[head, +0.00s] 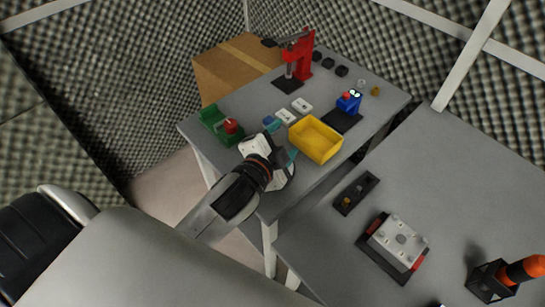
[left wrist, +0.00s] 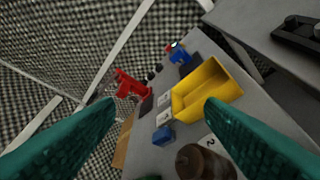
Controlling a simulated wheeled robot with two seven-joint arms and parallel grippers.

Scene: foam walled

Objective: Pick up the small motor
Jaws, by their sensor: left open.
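My left gripper (head: 289,158) is over the near edge of the far table, beside the yellow bin. In the left wrist view its two teal fingers (left wrist: 160,108) are wide apart with nothing between them. A dark brown round part (left wrist: 203,163) with a raised centre stands on the table low in that view, near the right finger. It may be the small motor, but I cannot be sure. My gripper and arm seem to hide it in the head view. My right gripper is not in view.
The yellow bin (head: 316,139) stands close to the gripper. A blue block (head: 271,124), white blocks (head: 285,116), a green holder with a red knob (head: 222,127) and a red press (head: 300,56) share the table. A second grey table (head: 450,180) is at right.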

